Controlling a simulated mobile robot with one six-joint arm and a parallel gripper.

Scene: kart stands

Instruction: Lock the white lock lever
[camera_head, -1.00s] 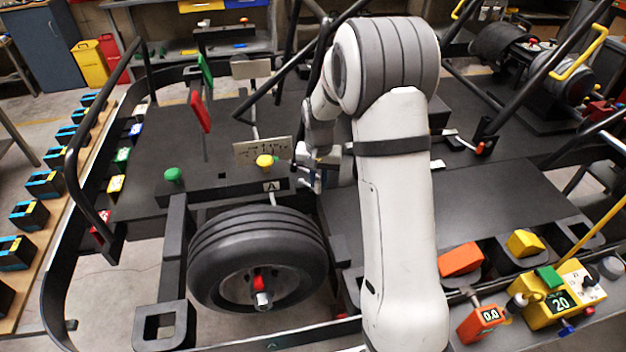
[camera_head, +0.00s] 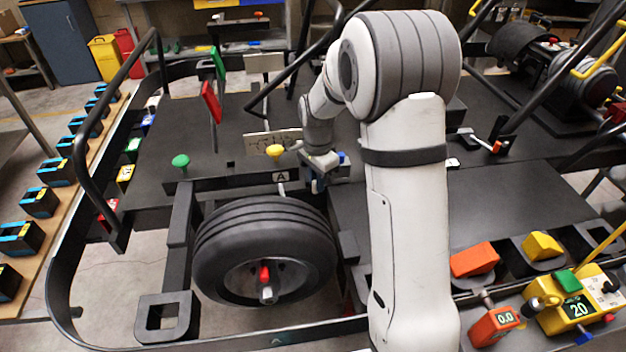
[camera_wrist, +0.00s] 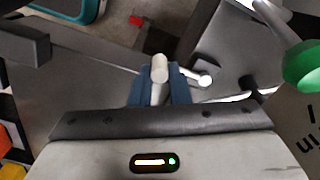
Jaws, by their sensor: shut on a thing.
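My gripper (camera_head: 317,182) is low beside the raised plate marked A, right of the yellow knob (camera_head: 275,151) and just above the tyre. In the wrist view, the blue fingers of my gripper (camera_wrist: 160,86) are shut on a white, round-ended lever (camera_wrist: 159,68), the white lock lever. It stands between the fingertips; its lower part is hidden by the fingers. A second small white round end (camera_wrist: 205,80) shows just to the right. In the head view my gripper hides the held lever.
The tyre (camera_head: 262,222) sits just in front of my gripper. A green knob (camera_head: 180,161) and red flag-shaped handle (camera_head: 211,102) stand left. Dark tubes (camera_head: 300,60) rise behind. Yellow and orange tools (camera_head: 575,308) lie front right.

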